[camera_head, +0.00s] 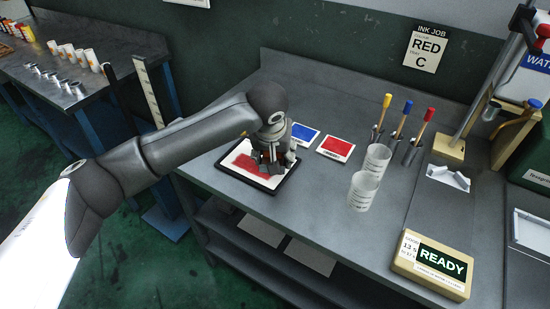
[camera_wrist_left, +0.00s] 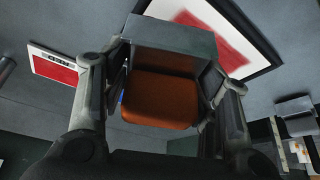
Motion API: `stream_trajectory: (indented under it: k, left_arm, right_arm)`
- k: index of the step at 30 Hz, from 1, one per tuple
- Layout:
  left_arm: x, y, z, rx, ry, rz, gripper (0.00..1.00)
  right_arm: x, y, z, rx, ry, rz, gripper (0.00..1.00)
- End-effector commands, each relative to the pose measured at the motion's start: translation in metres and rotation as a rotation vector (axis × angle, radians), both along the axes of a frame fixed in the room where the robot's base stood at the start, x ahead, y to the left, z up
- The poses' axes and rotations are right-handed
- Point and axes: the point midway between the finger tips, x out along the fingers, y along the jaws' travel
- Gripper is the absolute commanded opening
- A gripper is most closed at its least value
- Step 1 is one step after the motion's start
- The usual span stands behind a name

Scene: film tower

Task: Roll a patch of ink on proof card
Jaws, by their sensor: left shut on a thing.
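The proof card (camera_head: 237,152) is white in a black frame and lies on the grey bench. A smeared red ink patch (camera_head: 247,164) covers part of it; the patch also shows in the left wrist view (camera_wrist_left: 222,42). My left gripper (camera_head: 270,160) is over the right part of the card. In the left wrist view its fingers are shut on a grey and orange block-like tool (camera_wrist_left: 160,98), apparently the ink roller. The tool's far end is over or against the card; I cannot tell whether it touches. My right gripper is not in view.
A blue swatch card (camera_head: 305,133) and a red swatch card (camera_head: 335,147) lie behind and right of the proof card. Two clear cups (camera_head: 363,191) stand right, before colour-handled tools (camera_head: 402,135). A device reading READY (camera_head: 433,266) sits front right. A wall sign (camera_head: 427,48) reads RED C.

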Motion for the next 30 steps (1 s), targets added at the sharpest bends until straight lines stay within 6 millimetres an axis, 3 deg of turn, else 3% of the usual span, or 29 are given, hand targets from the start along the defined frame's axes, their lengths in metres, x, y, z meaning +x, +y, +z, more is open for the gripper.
stream_trajectory:
  k: [13, 30]
  left_arm:
    - [-0.004, -0.001, 0.042, 0.000, -0.002, 0.010, 0.36]
    - [-0.004, -0.001, 0.044, -0.001, -0.001, 0.012, 0.36]
  right_arm:
    - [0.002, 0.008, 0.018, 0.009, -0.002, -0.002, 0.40]
    - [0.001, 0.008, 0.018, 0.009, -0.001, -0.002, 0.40]
